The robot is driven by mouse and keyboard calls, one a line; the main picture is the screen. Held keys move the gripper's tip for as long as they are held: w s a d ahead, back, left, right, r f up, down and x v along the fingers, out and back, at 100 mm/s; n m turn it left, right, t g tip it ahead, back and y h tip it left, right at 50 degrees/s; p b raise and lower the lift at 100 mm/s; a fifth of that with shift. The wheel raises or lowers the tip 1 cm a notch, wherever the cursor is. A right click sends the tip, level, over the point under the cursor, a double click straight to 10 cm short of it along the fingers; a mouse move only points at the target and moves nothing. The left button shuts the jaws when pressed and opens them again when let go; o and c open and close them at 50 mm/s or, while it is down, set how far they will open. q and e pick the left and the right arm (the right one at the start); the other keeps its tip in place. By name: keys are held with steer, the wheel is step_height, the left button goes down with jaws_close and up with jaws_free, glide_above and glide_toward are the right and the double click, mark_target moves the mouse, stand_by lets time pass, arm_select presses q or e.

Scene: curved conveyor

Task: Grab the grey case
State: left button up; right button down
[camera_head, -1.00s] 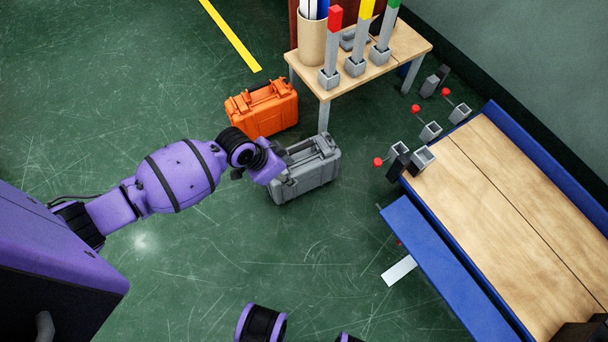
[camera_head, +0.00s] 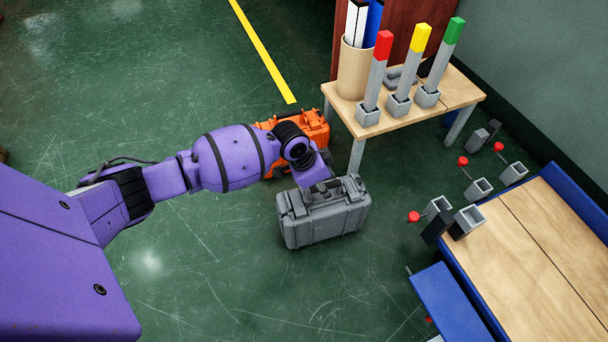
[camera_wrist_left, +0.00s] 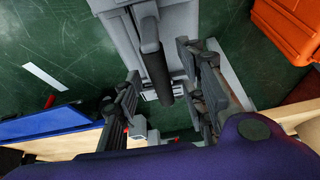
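The grey case (camera_head: 325,218) stands on the green floor in the head view, in front of the orange case. My left gripper (camera_wrist_left: 160,65) is at the case's top; in the head view my purple wrist hides most of its fingers. In the left wrist view the grey case (camera_wrist_left: 118,30) fills the top middle. Its dark handle (camera_wrist_left: 154,68) lies between my two black fingers, with gaps visible on both sides. The left gripper is open around the handle. My right gripper is not in view.
The orange case (camera_head: 312,126) stands just behind, partly hidden by my arm. A wooden table (camera_head: 440,105) with red, yellow and green-topped posts is behind to the right.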

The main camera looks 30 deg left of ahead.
arm_select(q)
steer(key=shift+w+d+f, duration=0.2)
steer(key=shift+w+f, duration=0.15)
steer(key=shift+w, duration=0.05)
steer(key=shift+r, duration=0.15)
jaws_close()
steer(key=shift+w+r, duration=0.1)
